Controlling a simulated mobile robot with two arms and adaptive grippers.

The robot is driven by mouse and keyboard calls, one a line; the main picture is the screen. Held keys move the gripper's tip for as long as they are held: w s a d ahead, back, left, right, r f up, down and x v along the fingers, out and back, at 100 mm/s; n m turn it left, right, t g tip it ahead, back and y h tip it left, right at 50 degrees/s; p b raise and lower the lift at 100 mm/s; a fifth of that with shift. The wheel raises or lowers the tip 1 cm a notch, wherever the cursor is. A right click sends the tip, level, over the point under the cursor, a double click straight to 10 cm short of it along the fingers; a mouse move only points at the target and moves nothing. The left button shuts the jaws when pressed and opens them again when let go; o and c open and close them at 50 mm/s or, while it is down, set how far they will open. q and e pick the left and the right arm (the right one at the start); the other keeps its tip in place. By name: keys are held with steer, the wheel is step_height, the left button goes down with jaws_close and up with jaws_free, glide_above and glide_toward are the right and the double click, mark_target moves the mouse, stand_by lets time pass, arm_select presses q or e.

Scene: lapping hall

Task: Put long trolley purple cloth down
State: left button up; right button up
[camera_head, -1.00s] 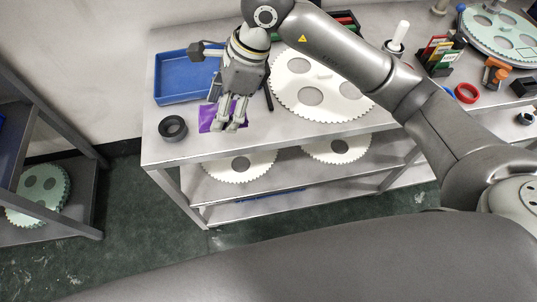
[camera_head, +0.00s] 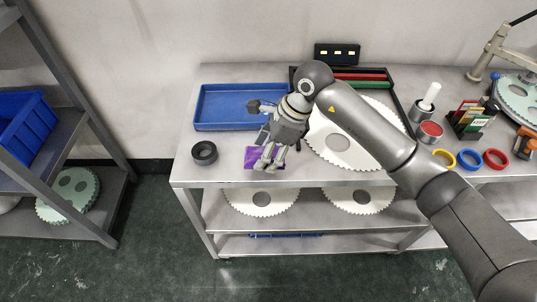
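The purple cloth (camera_head: 251,154) lies on the top of the long grey trolley (camera_head: 222,174), near its front edge. My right gripper (camera_head: 268,165) comes down over the cloth from the upper right. Its two fingertips are a little apart, with purple showing between and beside them. The fingers and hand hide part of the cloth. Whether the fingertips touch the cloth is hard to see. My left gripper is not in view.
A blue tray (camera_head: 225,123) is behind the cloth, and a black ring (camera_head: 204,152) is to its left. A large toothed white disc (camera_head: 340,148) lies to the right. More discs (camera_head: 262,202) are on the shelf below. A grey rack (camera_head: 75,135) stands at left.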

steer(key=shift+w+d+f, duration=0.15)
steer(key=shift+w+f, duration=0.9)
steer(key=shift+f, duration=0.15)
step_height(320, 180, down, 3)
steer(key=shift+f+p, duration=0.1)
steer(key=shift+p, duration=0.65)
steer(key=shift+w, duration=0.1)
steer(key=shift+f+b, duration=0.55)
steer(key=shift+b, duration=0.1)
steer(key=o, duration=0.8)
steer(key=shift+s+d+f, duration=0.1)
steer(key=shift+s, duration=0.1)
steer(key=shift+c, duration=0.2)
steer(key=shift+o, duration=1.1)
steer(key=shift+f, duration=0.1)
steer(key=shift+w, duration=0.15)
